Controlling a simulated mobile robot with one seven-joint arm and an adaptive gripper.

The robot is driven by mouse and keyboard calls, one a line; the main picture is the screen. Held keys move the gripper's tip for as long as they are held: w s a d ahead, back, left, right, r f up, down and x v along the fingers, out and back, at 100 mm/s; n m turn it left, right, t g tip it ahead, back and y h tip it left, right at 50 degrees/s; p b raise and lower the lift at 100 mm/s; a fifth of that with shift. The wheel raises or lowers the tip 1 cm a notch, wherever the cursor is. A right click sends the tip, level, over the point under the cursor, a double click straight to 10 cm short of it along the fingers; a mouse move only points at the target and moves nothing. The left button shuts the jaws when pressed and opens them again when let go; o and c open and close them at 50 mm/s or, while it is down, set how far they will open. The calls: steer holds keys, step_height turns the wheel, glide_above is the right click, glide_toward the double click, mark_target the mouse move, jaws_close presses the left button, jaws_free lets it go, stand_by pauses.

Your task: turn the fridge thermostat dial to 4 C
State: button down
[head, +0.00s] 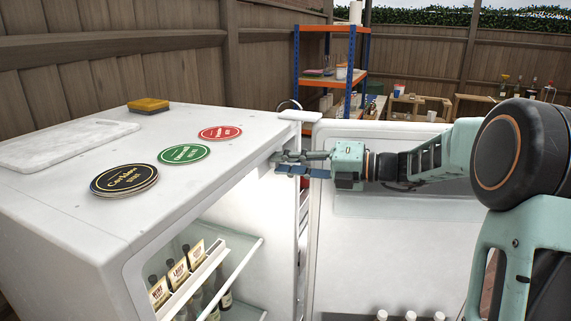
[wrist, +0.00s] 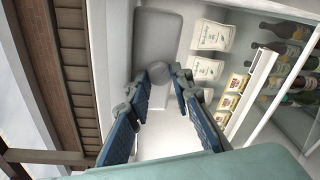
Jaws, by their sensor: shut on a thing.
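The white fridge (head: 120,222) stands open at the left of the head view, its lit inside showing. My gripper (head: 280,163) reaches in from the right at the fridge's upper front edge. In the wrist view, my gripper (wrist: 160,76) has its two blue-padded fingers shut on a round grey dial (wrist: 159,74), one finger on each side. The dial sits by a grey recessed panel (wrist: 168,35) inside the fridge. Its markings and pointer cannot be read. The dial is hidden in the head view.
Coasters (head: 182,154), a white board (head: 65,145) and a yellow sponge (head: 148,105) lie on the fridge top. The open door (head: 385,250) stands to the right, behind my arm. Bottles (wrist: 285,55) and pouches (wrist: 212,36) fill the shelves close to the fingers.

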steer(key=c, duration=2)
jaws_free()
steer(key=v, duration=1.2)
